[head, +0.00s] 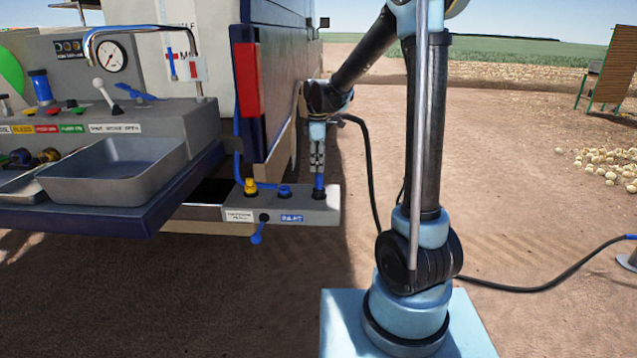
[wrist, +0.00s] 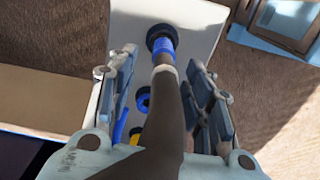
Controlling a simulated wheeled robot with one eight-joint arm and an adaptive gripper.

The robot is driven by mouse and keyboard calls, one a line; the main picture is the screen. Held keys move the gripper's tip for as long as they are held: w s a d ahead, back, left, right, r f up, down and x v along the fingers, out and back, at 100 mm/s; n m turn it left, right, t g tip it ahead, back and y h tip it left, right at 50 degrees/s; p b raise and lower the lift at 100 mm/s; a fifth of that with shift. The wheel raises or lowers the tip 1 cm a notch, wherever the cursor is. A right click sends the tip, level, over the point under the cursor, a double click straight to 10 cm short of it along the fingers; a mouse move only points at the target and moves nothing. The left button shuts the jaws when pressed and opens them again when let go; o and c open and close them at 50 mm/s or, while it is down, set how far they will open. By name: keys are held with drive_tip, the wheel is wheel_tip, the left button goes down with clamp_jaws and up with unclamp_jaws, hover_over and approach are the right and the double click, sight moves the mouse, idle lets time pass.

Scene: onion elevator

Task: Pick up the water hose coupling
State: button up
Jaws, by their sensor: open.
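The water hose coupling (wrist: 162,42) is a blue ribbed sleeve with a black collar, on the right end of the grey panel (head: 238,213). In the head view the blue coupling (head: 319,181) stands upright there. A dark hose (wrist: 166,110) runs from it toward the wrist camera, between my fingers. My gripper (head: 317,166) points down just above the coupling; in the wrist view my gripper (wrist: 160,66) has its fingers apart on either side of the hose. The fingers look clear of the coupling, but contact is hard to tell.
A yellow fitting (head: 250,187) and another blue fitting (head: 284,190) sit left on the same panel, with a blue lever (head: 258,233) below. The truck's red-and-blue corner (head: 247,80) rises close behind. A black hose (head: 372,180) hangs to the ground right of the panel.

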sight(319, 180)
drive_tip(key=shift+s+d+f, duration=0.1)
drive_tip(key=shift+d+f, duration=0.05)
drive_tip(key=shift+f, duration=1.75)
drive_tip(key=shift+d+f, duration=0.1)
drive_tip(key=shift+f, duration=1.8)
clamp_jaws()
